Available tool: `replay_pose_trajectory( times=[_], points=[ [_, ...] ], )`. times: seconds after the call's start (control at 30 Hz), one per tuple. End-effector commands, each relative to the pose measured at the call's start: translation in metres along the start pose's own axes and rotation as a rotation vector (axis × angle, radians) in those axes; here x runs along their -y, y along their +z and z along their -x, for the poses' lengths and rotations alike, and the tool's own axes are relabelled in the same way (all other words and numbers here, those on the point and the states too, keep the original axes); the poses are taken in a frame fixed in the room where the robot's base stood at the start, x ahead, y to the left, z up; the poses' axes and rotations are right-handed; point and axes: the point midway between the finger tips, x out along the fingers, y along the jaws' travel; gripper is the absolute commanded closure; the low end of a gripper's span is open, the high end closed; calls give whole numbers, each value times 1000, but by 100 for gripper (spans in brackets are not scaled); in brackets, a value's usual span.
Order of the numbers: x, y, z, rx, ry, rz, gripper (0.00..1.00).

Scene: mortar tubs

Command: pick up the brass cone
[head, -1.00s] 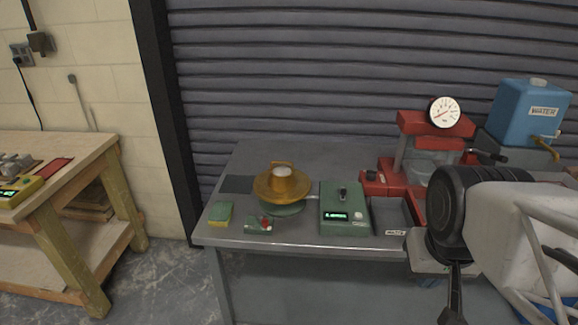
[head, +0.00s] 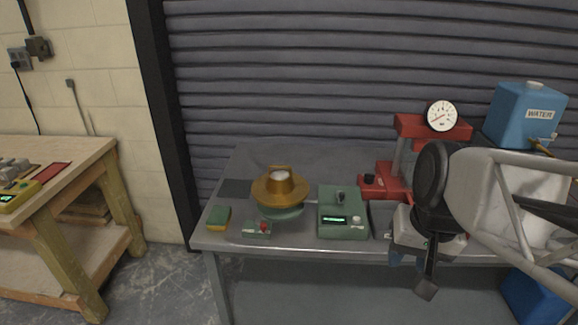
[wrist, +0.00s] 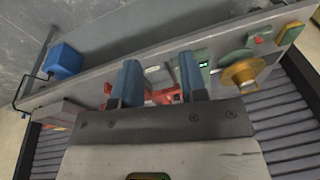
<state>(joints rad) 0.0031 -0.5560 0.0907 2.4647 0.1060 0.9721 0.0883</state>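The brass cone (head: 280,184) stands upright on a round brass plate with a green base (head: 282,213), on the grey bench. Its open top shows something pale inside. In the wrist view the brass cone (wrist: 241,73) is at the right, outside the span of the fingers. My gripper (wrist: 159,64) has two blue fingers set wide apart, with nothing held between them. It is over the right part of the bench, well away from the cone. In the head view my arm hides much of that side.
A green control box (head: 343,213) stands right of the cone. A small green switch box (head: 257,230) and a green-yellow sponge (head: 218,217) lie at the front left. A red press with a dial (head: 432,126) and a blue water tank (head: 524,115) stand at the right.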

Motion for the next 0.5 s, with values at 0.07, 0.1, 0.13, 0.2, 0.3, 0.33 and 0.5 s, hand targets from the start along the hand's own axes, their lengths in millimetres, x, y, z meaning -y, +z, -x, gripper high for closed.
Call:
replay_pose_trajectory(
  times=[0.07,0.1,0.13,0.2,0.3,0.33,0.5],
  points=[
    [10,-15,-2,31,-33,-50,61],
    [14,-22,-2,45,-50,-77,61],
    [18,-28,-3,56,-64,-99,61],
    [28,-41,-5,84,-94,-148,61],
    [40,-60,-9,126,-137,-217,61],
    [44,-65,-10,137,-150,-238,61],
    [67,-99,-17,211,-217,-355,61]
  ],
)
